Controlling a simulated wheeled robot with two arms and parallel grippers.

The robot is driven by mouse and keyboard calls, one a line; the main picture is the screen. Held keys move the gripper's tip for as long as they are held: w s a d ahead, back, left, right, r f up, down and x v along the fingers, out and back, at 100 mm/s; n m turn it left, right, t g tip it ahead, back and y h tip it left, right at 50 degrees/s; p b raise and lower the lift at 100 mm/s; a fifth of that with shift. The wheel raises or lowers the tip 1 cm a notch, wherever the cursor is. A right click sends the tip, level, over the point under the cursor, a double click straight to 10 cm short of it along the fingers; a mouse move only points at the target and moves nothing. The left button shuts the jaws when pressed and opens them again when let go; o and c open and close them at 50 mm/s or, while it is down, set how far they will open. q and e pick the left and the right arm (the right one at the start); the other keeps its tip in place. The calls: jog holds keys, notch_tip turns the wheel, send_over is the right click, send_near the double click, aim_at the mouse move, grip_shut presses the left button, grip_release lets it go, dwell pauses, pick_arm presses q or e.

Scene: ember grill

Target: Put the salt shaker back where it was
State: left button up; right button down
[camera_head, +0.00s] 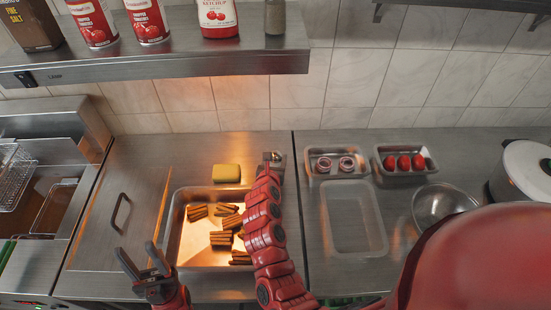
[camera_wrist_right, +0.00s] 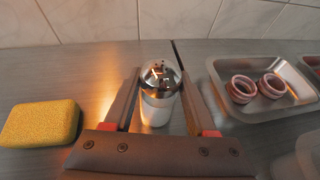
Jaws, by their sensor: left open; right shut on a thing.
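The salt shaker (camera_wrist_right: 159,108) has a shiny metal cap with holes and a pale body. It stands upright between the fingers of my right gripper (camera_wrist_right: 160,88), which is shut on it. In the head view the shaker and my right gripper (camera_head: 270,163) are at the back of the counter, close to the seam and right of the yellow sponge; the arm hides most of the shaker. I cannot tell whether its base touches the counter. My left gripper (camera_head: 144,262) is open and empty at the front left of the food tray.
A yellow sponge (camera_head: 227,173) lies left of the shaker, also in the wrist view (camera_wrist_right: 40,122). A metal tray (camera_head: 176,225) holds several brown-striped pieces. Right of the seam are onion rings (camera_head: 335,164), tomatoes (camera_head: 404,162), an empty tray (camera_head: 352,218) and a bowl (camera_head: 444,206). A shelf (camera_head: 180,65) hangs above.

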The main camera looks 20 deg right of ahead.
jog(key=shift+f, duration=0.1)
jog(key=shift+c, duration=1)
grip_release()
jog(key=shift+r, duration=0.25)
jog(key=shift+s+a+f, duration=0.1)
jog(key=shift+s+a, duration=0.15)
jog(key=shift+s, duration=0.05)
jog(key=b+v, duration=0.3)
jog(key=v, duration=0.7)
jog(key=shift+s+a, duration=0.1)
jog(key=shift+a, duration=0.05)
jog(key=shift+s+r, duration=0.35)
jog(key=shift+s, duration=0.1)
jog(key=shift+a, duration=0.1)
